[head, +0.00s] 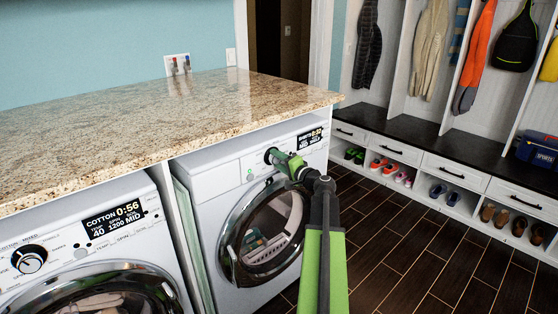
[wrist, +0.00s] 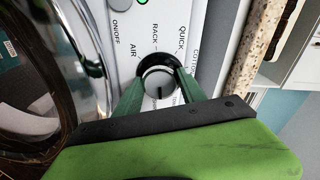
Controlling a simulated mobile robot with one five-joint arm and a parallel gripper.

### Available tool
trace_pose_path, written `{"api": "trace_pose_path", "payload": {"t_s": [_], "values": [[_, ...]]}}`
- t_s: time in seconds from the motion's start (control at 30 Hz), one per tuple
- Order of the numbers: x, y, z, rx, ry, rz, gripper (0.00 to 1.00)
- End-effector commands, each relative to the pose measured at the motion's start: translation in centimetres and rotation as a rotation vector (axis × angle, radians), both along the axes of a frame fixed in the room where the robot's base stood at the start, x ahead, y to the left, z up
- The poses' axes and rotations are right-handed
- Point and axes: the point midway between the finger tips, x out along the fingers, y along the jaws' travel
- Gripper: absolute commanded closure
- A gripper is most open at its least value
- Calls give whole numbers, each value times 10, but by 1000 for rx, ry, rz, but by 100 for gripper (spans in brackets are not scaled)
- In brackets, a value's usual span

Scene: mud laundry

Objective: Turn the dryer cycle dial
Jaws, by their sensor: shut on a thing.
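The dryer (head: 258,175) is the white front-loading machine on the right under the counter, its round glass door shut. Its cycle dial (wrist: 157,83) is a round silver and black knob on the control panel, with labels such as AIR, RACK and QUICK around it. My gripper (head: 270,156) reaches the panel from the right in the head view. In the wrist view its two green fingers (wrist: 158,88) are on either side of the dial and shut on it. The dial is mostly hidden by the gripper in the head view. The dryer display (head: 310,138) is lit.
A second machine, the washer (head: 70,245), stands to the left with its own dial (head: 29,260). A granite counter (head: 150,120) overhangs both machines. A bench with shoe cubbies (head: 430,175) lines the right wall. The dark floor (head: 400,245) between is clear.

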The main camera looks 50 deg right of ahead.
Motion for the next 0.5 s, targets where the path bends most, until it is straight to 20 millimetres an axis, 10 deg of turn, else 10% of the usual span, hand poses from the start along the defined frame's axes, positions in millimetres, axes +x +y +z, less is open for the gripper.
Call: {"api": "trace_pose_path", "payload": {"t_s": [0.5], "values": [[0,1,0,222,-14,3,93]]}}
